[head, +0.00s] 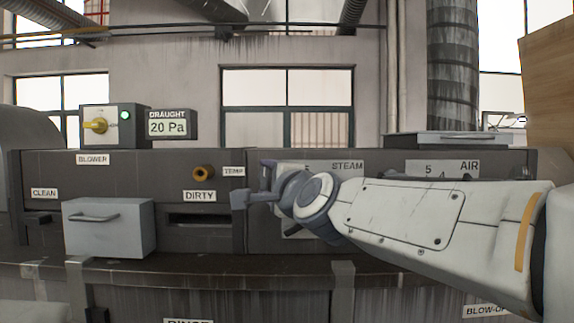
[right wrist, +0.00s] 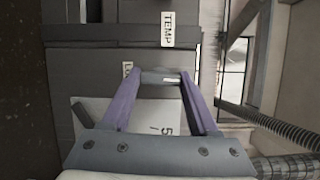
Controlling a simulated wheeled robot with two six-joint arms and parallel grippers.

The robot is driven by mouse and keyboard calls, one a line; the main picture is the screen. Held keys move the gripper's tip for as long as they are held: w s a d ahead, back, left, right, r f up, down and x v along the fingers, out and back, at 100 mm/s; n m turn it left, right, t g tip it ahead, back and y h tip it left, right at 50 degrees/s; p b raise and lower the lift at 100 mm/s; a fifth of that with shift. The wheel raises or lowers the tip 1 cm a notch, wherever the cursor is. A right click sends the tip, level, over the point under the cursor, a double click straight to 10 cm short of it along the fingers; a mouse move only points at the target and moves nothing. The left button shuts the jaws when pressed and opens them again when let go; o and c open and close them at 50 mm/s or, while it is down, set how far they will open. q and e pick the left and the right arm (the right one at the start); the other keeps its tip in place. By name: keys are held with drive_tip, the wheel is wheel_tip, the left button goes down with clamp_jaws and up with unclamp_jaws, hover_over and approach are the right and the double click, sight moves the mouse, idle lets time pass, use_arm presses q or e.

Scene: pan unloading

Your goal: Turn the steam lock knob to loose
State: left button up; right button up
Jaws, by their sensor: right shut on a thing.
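The steam lock knob (right wrist: 160,76) shows in the right wrist view as a short dark grey piece with a pale mark. My right gripper (right wrist: 160,79) is shut on it, with one purple finger on each side. A small white label (right wrist: 127,70) beside the knob is mostly hidden by a finger, so I cannot read which setting the mark faces. In the head view my right gripper (head: 252,183) is at the left edge of the white STEAM plate (head: 347,166) and hides the knob. My left gripper is in neither view.
The AIR plate (head: 455,167) is to the right, partly behind my right arm. A yellow knob (head: 95,126) is on the BLOWER box, and a brass knob (head: 203,172) is beside the TEMP label (head: 233,171). A grey box with a handle (head: 108,228) juts out at left.

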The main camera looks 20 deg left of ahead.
drive_tip(key=shift+n+p, duration=0.4)
drive_tip(key=shift+p, duration=0.05)
drive_tip(key=o, duration=1.4)
drive_tip(key=v, duration=1)
drive_tip(key=shift+s+d+r, duration=0.1)
drive_tip(key=shift+s+d, duration=0.05)
drive_tip(key=shift+d, duration=0.05)
